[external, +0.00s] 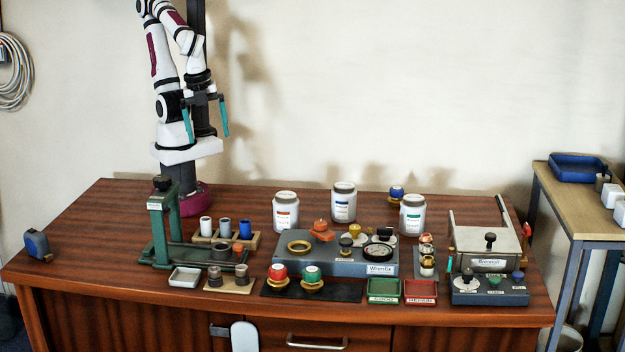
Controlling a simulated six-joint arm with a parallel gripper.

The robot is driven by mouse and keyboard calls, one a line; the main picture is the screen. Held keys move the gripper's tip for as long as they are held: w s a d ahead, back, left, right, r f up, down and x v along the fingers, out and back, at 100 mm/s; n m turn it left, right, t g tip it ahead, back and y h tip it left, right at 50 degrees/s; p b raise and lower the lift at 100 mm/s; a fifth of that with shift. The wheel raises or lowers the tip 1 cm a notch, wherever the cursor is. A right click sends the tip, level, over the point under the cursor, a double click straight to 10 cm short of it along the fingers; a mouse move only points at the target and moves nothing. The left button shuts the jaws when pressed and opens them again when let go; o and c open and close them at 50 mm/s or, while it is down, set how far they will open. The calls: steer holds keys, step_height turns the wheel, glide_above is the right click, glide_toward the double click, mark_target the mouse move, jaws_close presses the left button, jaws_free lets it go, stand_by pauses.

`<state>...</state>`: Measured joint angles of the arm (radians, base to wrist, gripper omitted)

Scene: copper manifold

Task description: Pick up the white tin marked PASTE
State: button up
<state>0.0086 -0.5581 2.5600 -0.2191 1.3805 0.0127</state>
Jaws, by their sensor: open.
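Three white tins with grey lids stand upright toward the back of the bench. One has an orange-red label (286,214), one a blue label (344,202) and one a green label (412,215). The print is too small to read, so I cannot tell which is marked PASTE. My gripper (208,138) has teal fingers spread apart with nothing between them. It hangs high at the back left, in front of my own column, well apart from the tins.
A grey-blue fixture block (350,262) stands in front of the tins. A green press frame (160,225) stands on the left. A blue-capped item (397,193) is behind the green-label tin. A metal box (485,245) is on the right. The bench's left side is mostly clear.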

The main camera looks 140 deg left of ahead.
steer(key=n+t+h, duration=0.9)
steer(key=n+t, duration=0.2)
steer(key=n, duration=2.3)
glide_toward(287, 215)
steer(key=shift+n, duration=0.5)
steer(key=x, duration=0.9)
steer(key=shift+w+d+f, duration=0.15)
steer(key=shift+w, duration=0.05)
steer(key=shift+t, duration=0.3)
steer(key=c, duration=1.5)
steer(key=shift+c, duration=0.2)
